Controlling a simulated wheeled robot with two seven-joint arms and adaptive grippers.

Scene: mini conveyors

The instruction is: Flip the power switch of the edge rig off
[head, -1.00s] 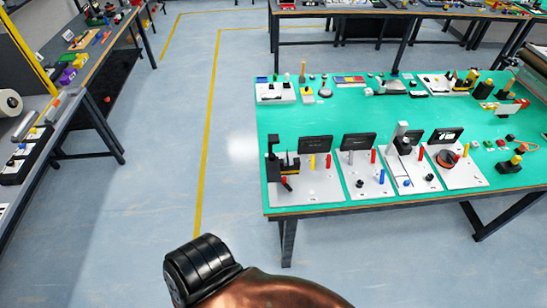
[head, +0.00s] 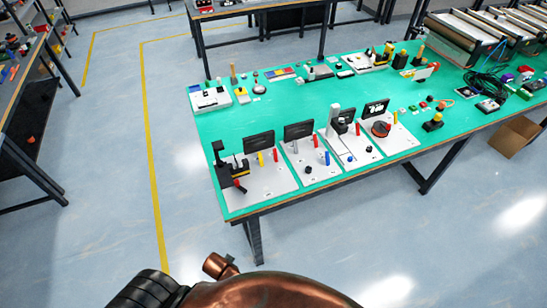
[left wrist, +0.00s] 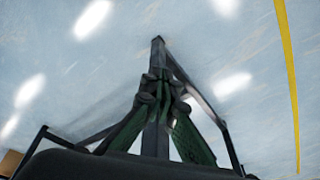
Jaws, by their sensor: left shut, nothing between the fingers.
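A row of several grey-plate rigs stands along the near side of the green table (head: 255,110) in the head view. The leftmost rig (head: 262,186) is at the table's left end, with a black and yellow device (head: 236,167), a dark screen and yellow and red posts. The other rigs, to its right, carry dark screens, knobs and coloured posts. I cannot tell which is the edge rig, nor make out its power switch. My left gripper (left wrist: 163,84) shows in the left wrist view, its dark green fingers together and empty, with floor and a table leg beyond. My right gripper is not in view.
A white box (head: 209,99) and small parts sit along the table's far side. Conveyors (head: 467,40) stand at the far right, with a brown carton (head: 515,138) on the floor below. Open floor lies left of the table.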

